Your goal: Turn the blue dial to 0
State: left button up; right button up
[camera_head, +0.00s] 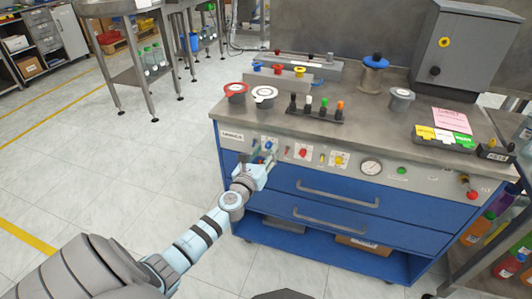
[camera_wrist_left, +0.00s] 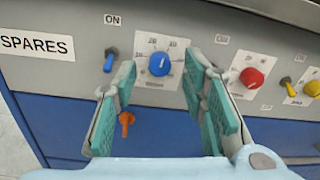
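The blue dial (camera_wrist_left: 159,63) sits on a white scale plate (camera_wrist_left: 154,84) on the grey front panel in the left wrist view. Small numbers ring it, but I cannot read its setting clearly. My left gripper (camera_wrist_left: 160,82) is open, with one finger to the left of the dial and one to the right. The fingers look apart from the dial, and nothing is between the pads. In the head view my left gripper (camera_head: 263,158) is at the panel's left part and hides much of the dial area. My right gripper is not in view.
A red dial (camera_wrist_left: 251,78) and a yellow dial (camera_wrist_left: 312,88) are to the right. Drawer handles (camera_head: 337,193) stick out below the panel.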

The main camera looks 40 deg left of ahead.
pick_arm(q)
jog(key=shift+w+a, duration=0.15)
jog(key=shift+w, duration=0.3)
grip_shut()
